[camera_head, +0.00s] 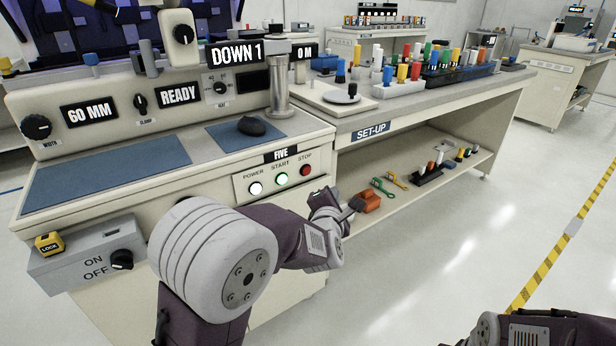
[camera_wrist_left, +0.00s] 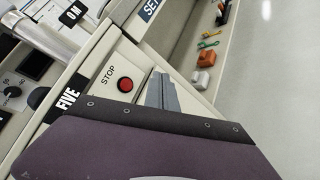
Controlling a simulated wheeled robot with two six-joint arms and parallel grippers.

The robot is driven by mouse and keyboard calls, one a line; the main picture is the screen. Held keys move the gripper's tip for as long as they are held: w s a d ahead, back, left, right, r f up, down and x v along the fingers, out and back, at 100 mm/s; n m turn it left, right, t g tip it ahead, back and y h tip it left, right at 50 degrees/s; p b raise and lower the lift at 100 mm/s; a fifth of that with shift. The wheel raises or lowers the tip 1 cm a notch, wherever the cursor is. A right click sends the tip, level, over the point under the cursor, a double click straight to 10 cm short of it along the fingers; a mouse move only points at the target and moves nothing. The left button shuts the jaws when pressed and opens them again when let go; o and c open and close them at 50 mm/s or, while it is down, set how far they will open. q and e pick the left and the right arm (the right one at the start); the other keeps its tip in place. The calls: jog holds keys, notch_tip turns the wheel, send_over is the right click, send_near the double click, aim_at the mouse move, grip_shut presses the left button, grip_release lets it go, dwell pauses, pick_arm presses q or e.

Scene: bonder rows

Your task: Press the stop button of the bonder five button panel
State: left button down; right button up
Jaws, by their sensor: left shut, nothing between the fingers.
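The five button panel (camera_head: 268,186) is on the front of the bonder, under a FIVE label. Its red stop button (camera_head: 305,170) is at the right end, beside the white power button (camera_head: 255,188) and green start button (camera_head: 281,179). In the left wrist view the stop button (camera_wrist_left: 125,84) is unobstructed, with its STOP label beside it. My left gripper (camera_head: 328,200) is right of the panel and below the stop button. Its shut grey fingers (camera_wrist_left: 162,92) are just right of the button, apart from it in the picture, with nothing between them.
A grey ON/OFF box (camera_head: 90,255) with a yellow lock (camera_head: 48,243) juts from the bonder's front left. The set-up bench (camera_head: 440,110) stands to the right, with an orange object (camera_head: 368,202) on its lower shelf. The floor (camera_head: 480,235) at right is clear.

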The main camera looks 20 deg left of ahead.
aim_at(306, 171)
pick_arm(q)
jog(key=shift+a, duration=0.1)
jog(key=w+a+b, duration=0.2)
jog(key=w+a, duration=0.3)
jog(key=a, duration=0.1)
jog(key=shift+w+a, duration=0.2)
jog(key=shift+a, duration=0.2)
dwell(1.8)
jog(key=shift+w+a+b, duration=0.25)
jog(key=shift+a+b, duration=0.1)
